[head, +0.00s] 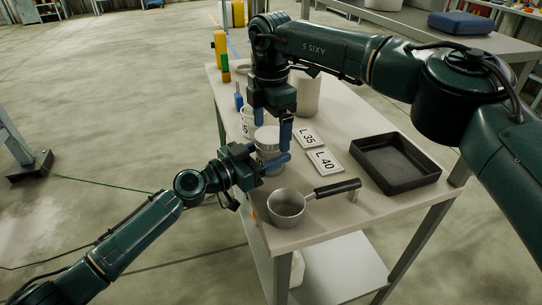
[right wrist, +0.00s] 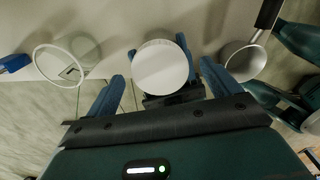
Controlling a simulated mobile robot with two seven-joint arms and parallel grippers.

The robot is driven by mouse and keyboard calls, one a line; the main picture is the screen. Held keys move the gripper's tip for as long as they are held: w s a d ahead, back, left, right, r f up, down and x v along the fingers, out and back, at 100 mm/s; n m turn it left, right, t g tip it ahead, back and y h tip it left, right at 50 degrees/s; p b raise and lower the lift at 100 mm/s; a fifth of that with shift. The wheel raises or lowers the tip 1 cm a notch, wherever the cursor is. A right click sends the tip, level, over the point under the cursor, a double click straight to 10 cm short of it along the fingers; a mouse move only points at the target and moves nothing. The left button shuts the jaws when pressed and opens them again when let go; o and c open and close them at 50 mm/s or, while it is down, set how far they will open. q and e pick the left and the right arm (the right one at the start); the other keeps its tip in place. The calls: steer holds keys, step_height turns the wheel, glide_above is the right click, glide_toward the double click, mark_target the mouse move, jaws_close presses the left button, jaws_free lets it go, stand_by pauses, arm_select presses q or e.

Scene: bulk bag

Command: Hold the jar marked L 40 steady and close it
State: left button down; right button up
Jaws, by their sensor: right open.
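A pale jar (head: 267,157) with a round light lid (head: 267,136) on its top stands near the table's left edge; its marking is not readable. The lid shows as a white disc (right wrist: 160,67) in the right wrist view. Whether it is seated cannot be told. My left gripper (head: 272,166) has its blue fingers on either side of the jar, low on its body, and appears shut on it. My right gripper (head: 272,132) points down over the jar, open, its fingers spread on either side of the lid. A card marked L 40 (head: 323,161) lies beside the jar.
A card marked L 35 (head: 308,138), a saucepan (head: 286,207), a black tray (head: 395,163) and a pale container (head: 306,95) share the table (head: 352,105).

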arm_select(q)
steer(key=shift+c, duration=2.1)
jaws_free()
arm_select(e)
step_height(320, 180, up, 11)
steer(key=shift+r, duration=0.2)
arm_select(q)
steer(key=shift+s+a, duration=0.1)
steer(key=b+v, duration=0.2)
steer(key=v, duration=1.1)
arm_select(e)
steer(key=shift+f, duration=1.25)
